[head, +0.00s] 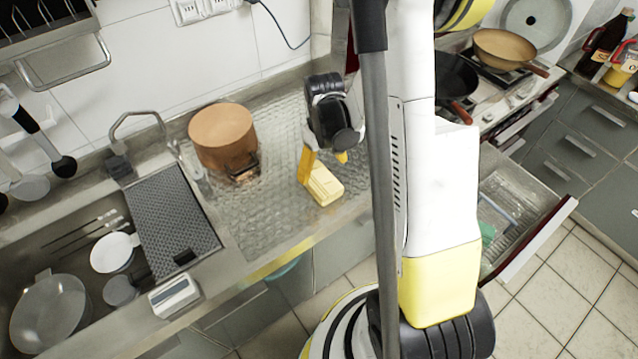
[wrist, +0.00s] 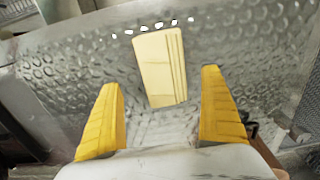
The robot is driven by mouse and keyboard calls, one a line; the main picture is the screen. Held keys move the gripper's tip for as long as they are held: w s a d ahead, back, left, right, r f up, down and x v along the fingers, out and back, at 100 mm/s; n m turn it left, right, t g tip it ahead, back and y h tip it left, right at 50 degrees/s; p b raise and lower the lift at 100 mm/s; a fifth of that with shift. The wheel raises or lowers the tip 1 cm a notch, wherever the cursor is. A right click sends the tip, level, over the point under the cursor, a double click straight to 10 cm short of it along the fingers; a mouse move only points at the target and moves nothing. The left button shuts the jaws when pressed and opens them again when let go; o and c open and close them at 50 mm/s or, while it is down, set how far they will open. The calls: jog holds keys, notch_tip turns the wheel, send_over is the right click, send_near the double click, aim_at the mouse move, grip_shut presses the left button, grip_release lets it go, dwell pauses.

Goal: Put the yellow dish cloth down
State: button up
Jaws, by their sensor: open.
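The yellow dish cloth (head: 324,186) is a small folded pale-yellow block. It lies on the textured metal counter (head: 275,215), near its front edge. In the wrist view the cloth (wrist: 160,66) lies ahead of and between my two yellow fingers, with a gap on each side. My gripper (head: 323,170) is right by the cloth in the head view, and its fingers point down at it. In the wrist view my gripper (wrist: 164,110) is open, with nothing between the fingertips touching them.
A brown pot (head: 222,135) stands left of the cloth. Further left is a sink (head: 60,245) with dishes and a dark draining mat (head: 172,215). A drawer (head: 520,215) stands open at the right. Pans (head: 505,48) sit on the hob. Bare counter surrounds the cloth.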

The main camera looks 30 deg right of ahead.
aim_at(320, 178)
jog(key=f+b, duration=0.2)
jog(key=f, duration=0.3)
jog(key=shift+w+a+f+b, duration=0.15)
jog(key=shift+a+f+b, duration=0.05)
jog(key=shift+a+b, duration=0.2)
jog(key=shift+r, duration=0.1)
jog(key=c, duration=1.4)
jog(key=shift+r, duration=0.1)
jog(key=shift+c, duration=0.3)
